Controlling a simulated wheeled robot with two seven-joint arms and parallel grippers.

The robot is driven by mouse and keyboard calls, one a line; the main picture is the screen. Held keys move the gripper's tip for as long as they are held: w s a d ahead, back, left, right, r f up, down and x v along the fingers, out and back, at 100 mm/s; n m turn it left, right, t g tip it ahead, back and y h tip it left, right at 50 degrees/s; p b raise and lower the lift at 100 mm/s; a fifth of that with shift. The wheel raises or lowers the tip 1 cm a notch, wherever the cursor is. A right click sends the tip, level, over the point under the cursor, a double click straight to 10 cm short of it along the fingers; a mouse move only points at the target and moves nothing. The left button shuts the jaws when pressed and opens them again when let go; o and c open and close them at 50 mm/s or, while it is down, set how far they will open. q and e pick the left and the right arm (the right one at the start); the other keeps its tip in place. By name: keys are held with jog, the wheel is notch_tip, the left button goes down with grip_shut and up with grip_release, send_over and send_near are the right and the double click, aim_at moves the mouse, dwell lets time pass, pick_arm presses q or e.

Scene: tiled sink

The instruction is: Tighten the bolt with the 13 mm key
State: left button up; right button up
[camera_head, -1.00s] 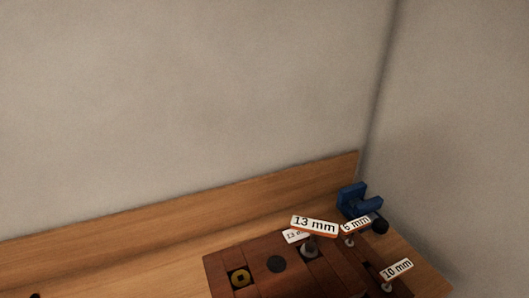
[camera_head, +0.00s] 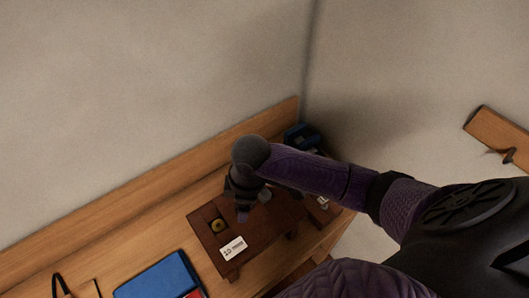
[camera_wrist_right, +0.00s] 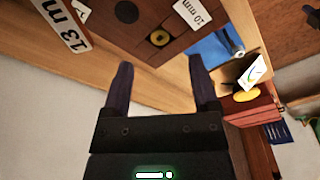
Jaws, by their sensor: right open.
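A dark reddish-brown wooden block (camera_head: 205,236) lies on the wooden bench, with a brass bolt (camera_head: 218,225) in a square recess. The bolt also shows in the right wrist view (camera_wrist_right: 159,38), beyond my fingertips. A white key label (camera_head: 233,248) lies over the block's front; its text is too small to read surely. In the right wrist view, a 13 mm key label (camera_wrist_right: 64,27) is at the upper left and a 10 mm label (camera_wrist_right: 193,14) at the top. My right gripper (camera_wrist_right: 162,75) is open and empty, above the block and apart from the bolt. My left gripper is out of view.
A blue vise (camera_head: 300,136) stands at the back corner, partly behind my arm. A blue case (camera_head: 160,276) lies on the bench, front left. A red toolbox (camera_wrist_right: 250,103) shows in the wrist view. The backboard (camera_head: 120,209) runs along the wall.

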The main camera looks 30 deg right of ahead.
jog(key=h, duration=0.1)
send_near(265, 189)
jog(key=f+b, duration=0.1)
jog(key=b, duration=0.1)
jog(key=f+b, duration=0.1)
jog(key=b, duration=0.2)
jog(key=f+b, duration=0.1)
jog(key=b, duration=0.1)
jog(key=shift+w+a+f+g, duration=0.15)
jog(key=shift+w+f+g, duration=0.15)
jog(key=shift+g, duration=0.1)
jog(key=shift+f+b, duration=0.3)
jog(key=shift+f, duration=1.1)
grip_shut()
